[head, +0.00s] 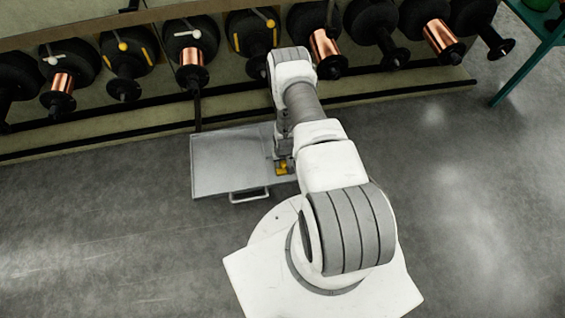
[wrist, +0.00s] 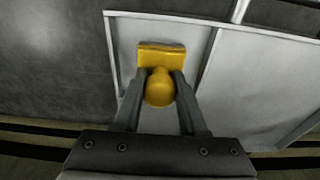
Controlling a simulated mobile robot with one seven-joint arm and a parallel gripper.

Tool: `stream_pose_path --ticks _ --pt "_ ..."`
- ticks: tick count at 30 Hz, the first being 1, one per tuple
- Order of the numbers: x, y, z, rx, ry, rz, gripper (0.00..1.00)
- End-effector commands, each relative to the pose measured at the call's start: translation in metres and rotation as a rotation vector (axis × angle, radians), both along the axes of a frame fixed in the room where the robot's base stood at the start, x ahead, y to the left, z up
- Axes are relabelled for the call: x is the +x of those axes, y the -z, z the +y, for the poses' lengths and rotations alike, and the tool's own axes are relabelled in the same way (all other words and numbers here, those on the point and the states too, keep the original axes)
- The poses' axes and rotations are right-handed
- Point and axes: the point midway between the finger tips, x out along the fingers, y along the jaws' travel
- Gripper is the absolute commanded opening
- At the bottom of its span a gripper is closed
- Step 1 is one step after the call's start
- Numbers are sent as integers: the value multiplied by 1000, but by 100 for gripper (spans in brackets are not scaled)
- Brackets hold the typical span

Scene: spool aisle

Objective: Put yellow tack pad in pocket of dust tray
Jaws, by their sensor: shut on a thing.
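The yellow tack pad (wrist: 160,60) has a flat block and a round knob. My gripper (wrist: 160,88) is shut on the knob in the wrist view. In the head view the yellow pad (head: 283,167) shows below my gripper (head: 283,152), partly covered by the arm. The dust tray (head: 225,162) is a grey, shallow tray on the floor with a handle at its front. In the wrist view the pad is over the tray's narrow pocket (wrist: 128,38), between its outer wall and a divider. I cannot tell whether the pad touches the pocket floor.
A rack (head: 130,130) of several black and copper spools runs along the back, behind the tray. A thin dark post stands at the tray's back edge. A green table (head: 530,55) is at the top right. The grey floor (head: 100,220) left and right is clear.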

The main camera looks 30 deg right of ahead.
Motion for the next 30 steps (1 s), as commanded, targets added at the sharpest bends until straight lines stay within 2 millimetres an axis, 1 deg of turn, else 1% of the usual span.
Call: stream_pose_path --ticks 2,3,7,8,15,18,20,23,27,30 --pt "0 3 0 0 0 1 0" --pt "0 3 0 0 0 1 44" --pt "0 3 0 0 0 1 68" --pt "0 3 0 0 0 1 71" --pt "0 2 0 0 0 1 71" --pt "0 -3 0 0 0 0 71" --pt "-1 -12 1 0 0 1 71" --pt "-2 -33 1 0 0 0 71" --pt "-6 -65 2 0 0 0 71" --pt "-9 -85 3 0 0 0 71"
